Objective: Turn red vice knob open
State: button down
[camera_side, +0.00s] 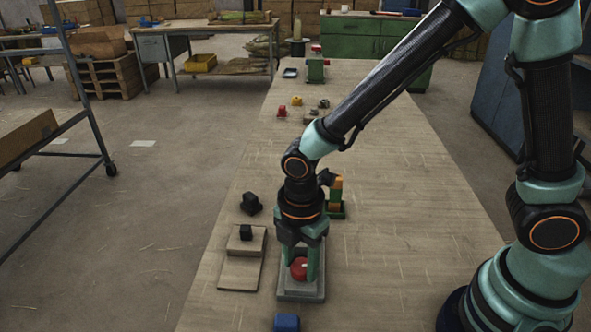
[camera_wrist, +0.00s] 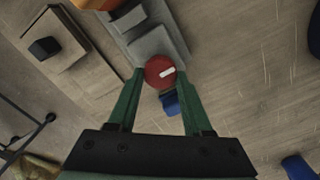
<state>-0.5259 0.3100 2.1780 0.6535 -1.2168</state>
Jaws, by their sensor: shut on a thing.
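The red vice knob (camera_side: 299,268) is a round red disc with a white mark on its face. It sits at the grey vice (camera_side: 301,290) on the wooden table. In the wrist view the knob (camera_wrist: 160,71) lies between the tips of my two green fingers, with its white mark tilted slightly and the grey vice (camera_wrist: 158,45) beyond it. My gripper (camera_side: 301,267) points down over the vice in the side view and is shut on the knob, one finger on each side. My gripper (camera_wrist: 160,80) hides little of the knob's face in the wrist view.
A wooden board with a black block (camera_side: 246,232) lies left of the vice, with another black piece (camera_side: 250,203) behind it. A green tray with orange pieces (camera_side: 336,193) stands close behind my gripper. A blue block (camera_side: 287,322) is in front. The table's right side is clear.

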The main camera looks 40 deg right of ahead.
aim_at(300, 267)
jog(key=shift+c, duration=1.6)
grip_release()
jog(key=shift+r, duration=0.1)
notch_tip(300, 267, up, 12)
jog(key=d+r+m+t, duration=0.2)
jog(key=d+r+m, duration=0.1)
jog(key=d+m, duration=0.5)
jog(key=s+d+r+m+t, duration=0.1)
jog(key=d+r+m+t, duration=0.2)
jog(key=d+m, duration=0.6)
jog(key=m, duration=0.3)
jog(key=shift+s+d+r+t, duration=0.15)
jog(key=shift+d+r+t, duration=0.05)
jog(key=shift+r+t, duration=0.1)
